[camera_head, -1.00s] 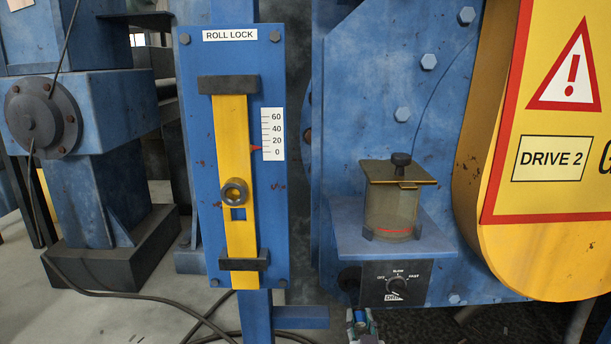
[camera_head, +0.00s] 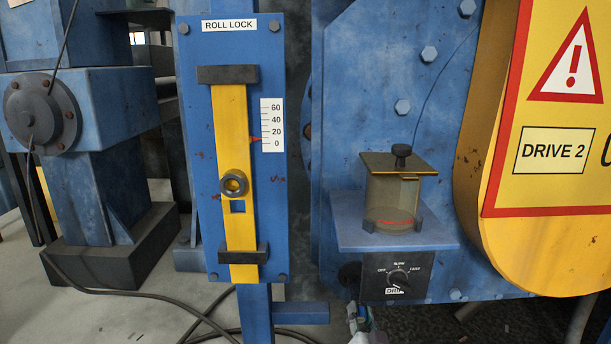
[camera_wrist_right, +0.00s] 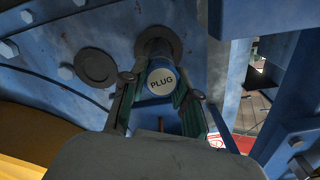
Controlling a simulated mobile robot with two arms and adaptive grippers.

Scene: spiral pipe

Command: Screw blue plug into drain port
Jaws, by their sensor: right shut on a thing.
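The blue plug (camera_wrist_right: 161,82) shows in the right wrist view, its round end labelled PLUG facing the camera. My right gripper (camera_wrist_right: 158,93) is shut on it, with one finger on each side. Behind the plug is a dark round flange (camera_wrist_right: 176,46) on the blue wall, which appears to be the drain port. The plug is in line with it, but I cannot tell whether its threads are engaged. My left gripper is not in view.
A second dark round disc (camera_wrist_right: 96,67) sits left of the plug. A glass container (camera_head: 392,203) stands on a blue shelf above the control box (camera_head: 397,279). The roll lock panel (camera_head: 197,150) is to the left. Dark cables (camera_head: 120,294) lie on the floor.

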